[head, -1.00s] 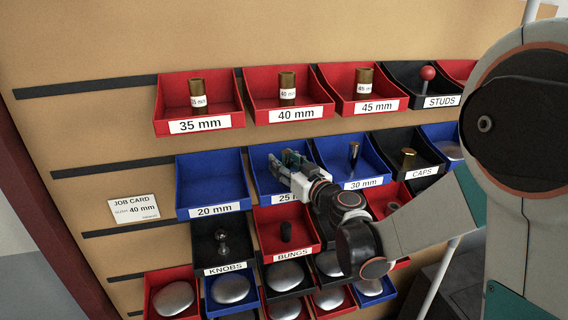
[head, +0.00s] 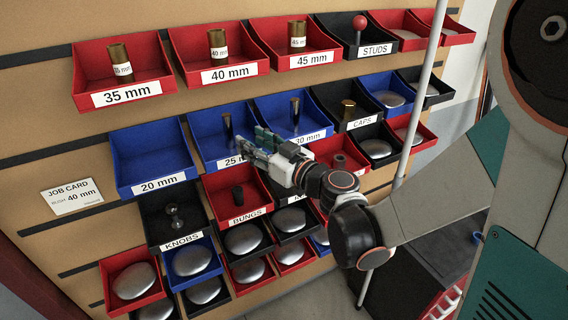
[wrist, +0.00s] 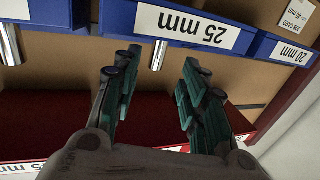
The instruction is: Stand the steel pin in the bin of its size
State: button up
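A steel pin (head: 227,124) stands upright in the blue 25 mm bin (head: 203,135). It also shows in the wrist view (wrist: 158,56), in an upside-down picture, between the fingertips in the image but apart from them. Another steel pin (head: 295,110) stands in the blue 30 mm bin (head: 265,108). The blue 20 mm bin (head: 150,156) is empty. My gripper (head: 262,141) is in front of the 25 mm and 30 mm bins. In the wrist view my gripper (wrist: 157,78) is open and empty.
Red bins above hold labelled brass bushes (head: 218,45). Black, red and blue bins below hold knobs, bungs and silver domed pieces. A caps bin (head: 361,124) is to the right. A job card (head: 72,196) reads bush 40 mm. A pale post (head: 420,100) stands at right.

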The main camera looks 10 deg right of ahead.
jog(key=s+d+f+m+g+h, duration=0.2)
jog(key=s+d, duration=0.5)
jog(key=s, duration=0.5)
jog(key=s+d+f+m+g+h, duration=0.2)
jog(key=s+d+m+g+h, duration=0.2)
jog(key=s, duration=0.7)
jog(key=shift+s+d+f+m+g+h, duration=0.4)
jog(key=shift+d+g+h, duration=0.6)
jog(key=shift+d+h, duration=0.75)
jog(key=shift+a+h, duration=0.25)
jog(key=shift+a, duration=0.05)
